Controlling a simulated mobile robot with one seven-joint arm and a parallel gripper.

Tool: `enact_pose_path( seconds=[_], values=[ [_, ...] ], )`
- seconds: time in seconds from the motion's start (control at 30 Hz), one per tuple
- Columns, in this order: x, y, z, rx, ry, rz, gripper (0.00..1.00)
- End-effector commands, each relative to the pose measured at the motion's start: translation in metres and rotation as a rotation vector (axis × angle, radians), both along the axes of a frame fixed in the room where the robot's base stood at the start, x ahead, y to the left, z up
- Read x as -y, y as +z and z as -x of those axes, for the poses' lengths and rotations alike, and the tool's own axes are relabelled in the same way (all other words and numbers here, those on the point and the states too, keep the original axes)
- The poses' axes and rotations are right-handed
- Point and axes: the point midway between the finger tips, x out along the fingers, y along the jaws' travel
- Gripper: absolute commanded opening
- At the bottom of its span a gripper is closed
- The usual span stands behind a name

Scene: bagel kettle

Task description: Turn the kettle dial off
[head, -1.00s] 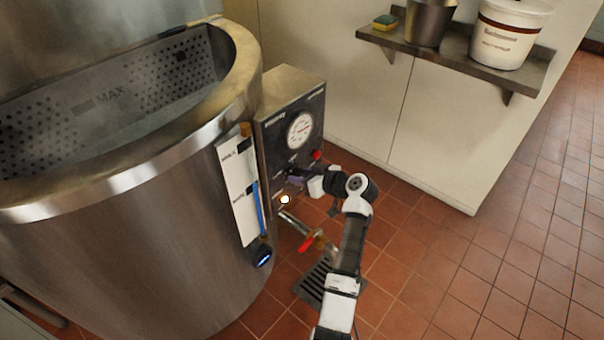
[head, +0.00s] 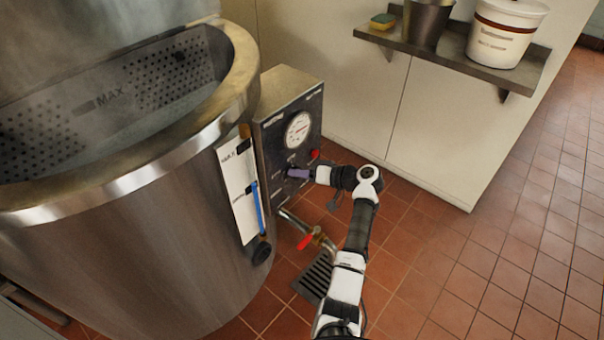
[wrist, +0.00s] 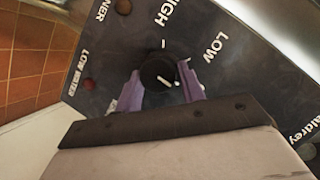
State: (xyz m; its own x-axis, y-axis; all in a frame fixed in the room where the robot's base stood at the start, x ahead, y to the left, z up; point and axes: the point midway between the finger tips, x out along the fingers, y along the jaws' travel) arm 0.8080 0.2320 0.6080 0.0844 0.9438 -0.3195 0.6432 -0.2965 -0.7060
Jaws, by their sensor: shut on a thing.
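The kettle dial (wrist: 158,70) is a round black knob on the dark control panel (wrist: 225,75), with a white mark on its face pointing down toward my gripper in the wrist view. Printed HIGH and LOW labels show around it; another label is mostly hidden behind the fingers. My gripper (head: 290,173) has purple fingers, which sit one on each side of the dial, shut on it. In the head view the dial is hidden by the gripper. The steel kettle (head: 130,240) stands at left with the control box (head: 290,85) on its side.
A round gauge (head: 298,130) and a red lamp (head: 314,154) sit above my gripper. A drain pipe with a red-handled valve (head: 306,241) runs below, over a floor grate (head: 314,278). A wall shelf (head: 455,55) holds a bucket and pot. Tiled floor at right is clear.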

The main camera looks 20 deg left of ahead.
Motion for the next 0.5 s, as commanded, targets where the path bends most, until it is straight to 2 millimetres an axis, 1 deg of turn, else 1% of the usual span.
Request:
enact_pose_path(
  seconds=[0.47, 0.5],
  values=[
    [0.0008, -0.0005, -0.0005, -0.017, -0.002, -0.005, 0.16],
    [0.0008, -0.0005, -0.0005, -0.017, -0.002, -0.005, 0.42]
  ],
)
